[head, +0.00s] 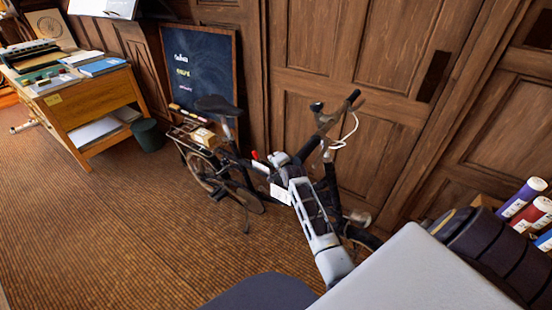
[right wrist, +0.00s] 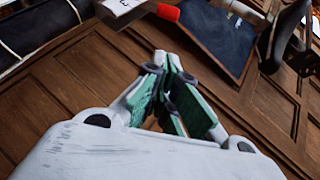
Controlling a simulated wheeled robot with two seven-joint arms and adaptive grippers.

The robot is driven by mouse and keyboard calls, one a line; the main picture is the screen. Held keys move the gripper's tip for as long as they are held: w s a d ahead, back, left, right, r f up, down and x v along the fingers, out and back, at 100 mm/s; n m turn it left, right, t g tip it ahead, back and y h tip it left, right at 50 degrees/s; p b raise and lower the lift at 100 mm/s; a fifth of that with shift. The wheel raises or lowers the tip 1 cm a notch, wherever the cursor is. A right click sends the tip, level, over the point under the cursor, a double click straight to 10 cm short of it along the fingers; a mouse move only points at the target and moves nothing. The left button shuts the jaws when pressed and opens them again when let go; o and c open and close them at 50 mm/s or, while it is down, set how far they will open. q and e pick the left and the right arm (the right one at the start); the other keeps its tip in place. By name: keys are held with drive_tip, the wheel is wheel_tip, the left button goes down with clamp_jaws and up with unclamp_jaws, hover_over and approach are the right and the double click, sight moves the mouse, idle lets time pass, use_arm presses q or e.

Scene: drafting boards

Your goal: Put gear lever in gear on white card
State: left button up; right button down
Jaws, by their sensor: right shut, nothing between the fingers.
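A bicycle (head: 235,170) stands against the wooden panelling in the head view. A small red part (head: 256,155), possibly the lever's knob, shows at its frame, just left of my right gripper (head: 277,159). In the right wrist view a red tip (right wrist: 167,12) sticks out beside a white card (right wrist: 122,9) with dark marks. A white card also shows in the head view (head: 281,194), left of my right arm. My right gripper (right wrist: 172,62) is shut and empty, apart from the red tip in the wrist view. The lever's lower part is hidden. My left gripper is out of view.
A chalkboard (head: 202,70) leans on the wall behind the bicycle. A wooden desk (head: 95,110) with books and a dark bin (head: 147,135) stand at left. Rolled tubes (head: 522,198) are at right. The brown floor (head: 110,220) at left is clear.

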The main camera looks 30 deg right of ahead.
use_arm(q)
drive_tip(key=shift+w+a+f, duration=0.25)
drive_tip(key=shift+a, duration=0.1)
use_arm(e)
drive_tip(key=shift+s+a+r, duration=0.15)
drive_tip(key=shift+s+r, duration=0.1)
drive_tip(key=shift+s, duration=0.3)
